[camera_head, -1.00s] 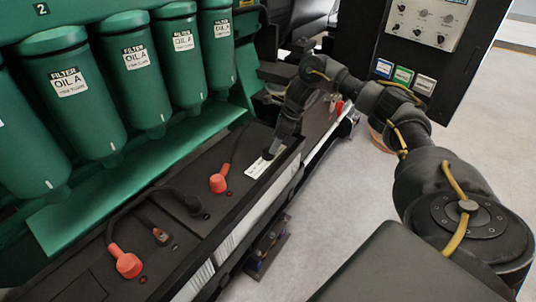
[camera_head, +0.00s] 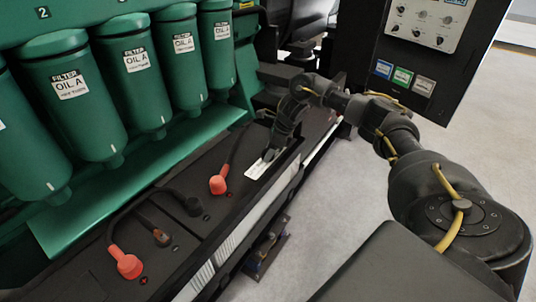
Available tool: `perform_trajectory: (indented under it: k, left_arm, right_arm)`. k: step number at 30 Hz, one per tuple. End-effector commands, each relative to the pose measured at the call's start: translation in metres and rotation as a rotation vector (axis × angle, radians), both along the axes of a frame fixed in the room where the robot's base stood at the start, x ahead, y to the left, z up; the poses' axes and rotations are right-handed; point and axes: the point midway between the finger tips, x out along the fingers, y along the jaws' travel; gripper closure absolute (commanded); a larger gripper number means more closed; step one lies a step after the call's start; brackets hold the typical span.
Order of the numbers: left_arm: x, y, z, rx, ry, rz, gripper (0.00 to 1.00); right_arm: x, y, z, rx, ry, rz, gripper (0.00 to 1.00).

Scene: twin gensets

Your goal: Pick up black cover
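My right gripper (camera_head: 269,155) points down over the far battery, close above a white label (camera_head: 259,169). It is right of and beyond that black cover, well apart from it. The gripper is small and dark against dark parts, so I cannot tell its opening or whether anything is between its fingers. My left gripper is not in view.
Green oil filters (camera_head: 145,80) stand behind, over a green ledge (camera_head: 120,185). A black control panel (camera_head: 420,55) stands at right. The floor (camera_head: 335,210) is clear.

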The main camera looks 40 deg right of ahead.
Motion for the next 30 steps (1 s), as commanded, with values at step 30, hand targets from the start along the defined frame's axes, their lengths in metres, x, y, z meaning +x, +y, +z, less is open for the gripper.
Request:
perform_trajectory:
  k: [30]
  left_arm:
    - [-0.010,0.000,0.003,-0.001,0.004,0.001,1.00]
  right_arm:
    - [-0.034,0.025,0.089,-0.004,-0.007,0.006,0.80]
